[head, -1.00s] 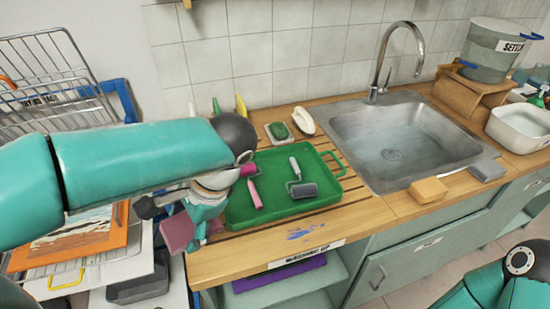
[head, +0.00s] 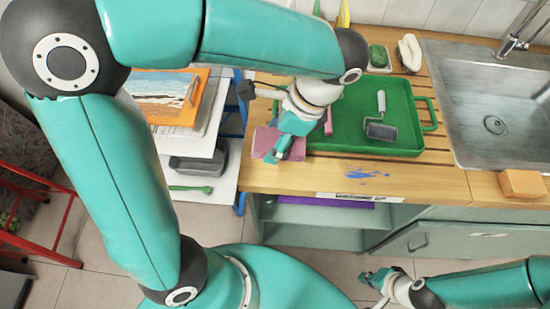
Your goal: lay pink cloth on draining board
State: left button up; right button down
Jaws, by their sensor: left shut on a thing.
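The pink cloth (head: 265,140) is at the left end of the wooden worktop, beside the green tray. My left gripper (head: 281,151) is shut on it and covers part of it. Whether the cloth touches the wood is unclear. The slatted draining board (head: 432,152) lies under and around the green tray, left of the sink; its grooves show around the tray. My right gripper (head: 372,280) is low in front of the cabinet, away from the cloth; its jaw opening is too small to judge.
The green tray (head: 352,138) holds a grey roller (head: 381,130) and a pink-handled tool (head: 328,122). The metal sink (head: 480,90) is at right, with an orange sponge (head: 523,184) at its front. Blue paint marks (head: 368,174) lie on bare wood in front of the tray.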

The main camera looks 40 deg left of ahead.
aim_at(293, 142)
pick_arm(q)
notch_tip(293, 142, down, 9)
jog(key=shift+s, duration=0.1)
jog(key=o, duration=1)
jog(key=v, duration=1.2)
